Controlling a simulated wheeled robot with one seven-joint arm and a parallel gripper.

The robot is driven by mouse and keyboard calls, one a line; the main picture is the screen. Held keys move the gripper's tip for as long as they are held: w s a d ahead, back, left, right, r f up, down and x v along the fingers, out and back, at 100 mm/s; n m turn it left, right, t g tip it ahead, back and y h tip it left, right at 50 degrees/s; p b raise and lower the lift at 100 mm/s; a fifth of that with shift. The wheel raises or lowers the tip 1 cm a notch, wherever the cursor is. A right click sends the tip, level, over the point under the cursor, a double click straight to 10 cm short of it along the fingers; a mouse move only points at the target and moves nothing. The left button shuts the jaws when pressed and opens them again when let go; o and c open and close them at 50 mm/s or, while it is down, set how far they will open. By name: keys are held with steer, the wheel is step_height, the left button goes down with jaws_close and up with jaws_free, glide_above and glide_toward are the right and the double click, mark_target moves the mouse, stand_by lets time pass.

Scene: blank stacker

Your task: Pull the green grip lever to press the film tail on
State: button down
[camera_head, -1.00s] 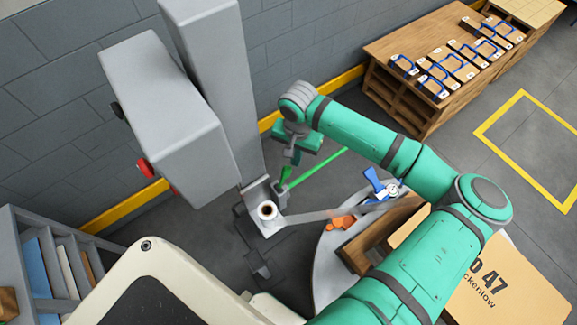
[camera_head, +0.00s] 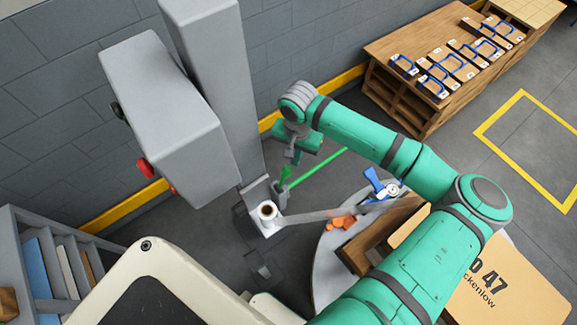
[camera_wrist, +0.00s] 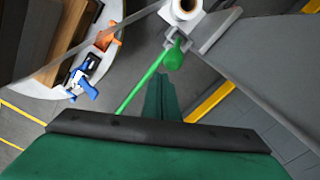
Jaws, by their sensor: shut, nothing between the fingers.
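The green grip lever shows in the head view as a short bright green grip (camera_head: 285,174) beside the film carriage. In the wrist view its rounded green grip (camera_wrist: 174,57) lies just beyond my fingertips. My gripper (camera_head: 292,160) points down above the grip in the head view. In the wrist view my gripper (camera_wrist: 160,80) is shut and empty, with a small apparent gap to the grip. The white film roll (camera_head: 268,210) stands on the carriage. A translucent film strip (camera_head: 318,215) runs from it to the load on the round turntable (camera_head: 322,270).
A long green rod (camera_head: 322,165) runs beside the carriage. A blue clamp (camera_head: 376,184) and an orange piece (camera_head: 341,222) are at the turntable. The grey stacker column (camera_head: 225,90) stands left of my gripper. A wooden bench (camera_head: 385,50) is at the back right.

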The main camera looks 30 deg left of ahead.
mark_target(283, 178)
steer(key=shift+f, duration=2.3)
